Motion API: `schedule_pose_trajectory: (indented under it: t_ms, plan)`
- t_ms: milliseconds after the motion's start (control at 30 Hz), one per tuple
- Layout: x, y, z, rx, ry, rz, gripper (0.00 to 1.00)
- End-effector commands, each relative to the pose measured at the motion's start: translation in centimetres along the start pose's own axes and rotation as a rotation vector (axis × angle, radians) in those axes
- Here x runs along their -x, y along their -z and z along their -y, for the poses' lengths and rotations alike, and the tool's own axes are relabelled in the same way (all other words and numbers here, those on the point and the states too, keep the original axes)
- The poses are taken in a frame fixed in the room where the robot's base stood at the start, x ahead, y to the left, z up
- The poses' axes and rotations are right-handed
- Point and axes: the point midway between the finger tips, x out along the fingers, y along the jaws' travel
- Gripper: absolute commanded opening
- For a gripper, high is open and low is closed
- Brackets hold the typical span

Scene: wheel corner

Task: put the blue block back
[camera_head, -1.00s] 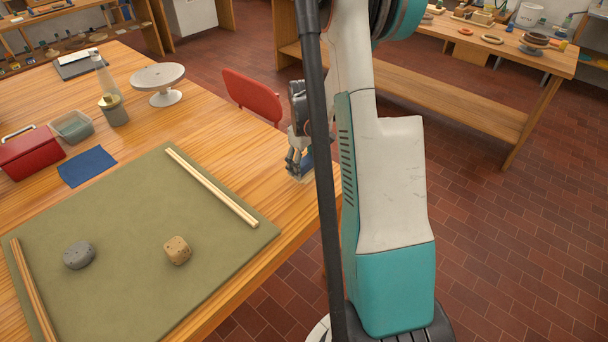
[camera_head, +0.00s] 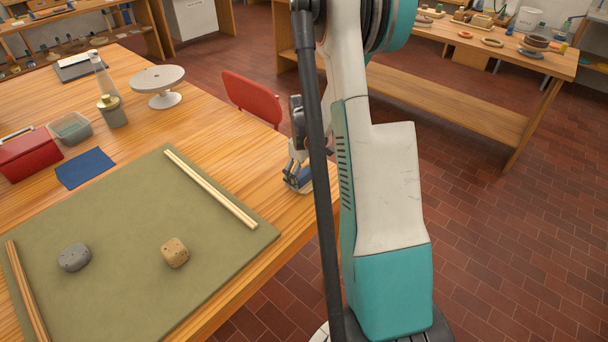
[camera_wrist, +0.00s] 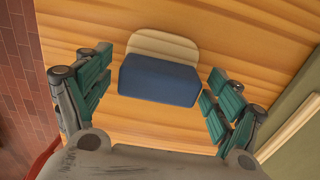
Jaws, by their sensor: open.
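The blue block (camera_wrist: 158,80) lies on the wooden table between my open fingers in the wrist view, with clear gaps to the fingers on both sides. A pale tan rounded piece (camera_wrist: 163,46) shows along its far side; I cannot tell whether it is part of the block. My gripper (camera_wrist: 158,92) is open and empty.
A green mat (camera_head: 130,240) holds a grey lump (camera_head: 74,257), a tan lump (camera_head: 175,252) and pale wooden strips (camera_head: 210,188). A blue cloth (camera_head: 85,168), red box (camera_head: 30,153) and white turntable (camera_head: 158,78) stand further left. A red chair (camera_head: 252,97) is beyond the table edge.

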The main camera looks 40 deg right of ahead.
Motion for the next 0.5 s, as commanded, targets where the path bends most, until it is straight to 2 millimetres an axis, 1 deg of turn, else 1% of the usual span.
schedule_pose_trajectory:
  t_ms: [167,267,367,500]
  plan:
    - [0.1,0.0,0.0,0.0,0.0,0.0,0.85]
    - [0.7,0.0,0.0,0.0,0.0,0.0,0.85]
    - [2.3,0.0,0.0,0.0,0.0,0.0,0.85]
    - [5.3,0.0,0.0,0.0,0.0,0.0,0.85]
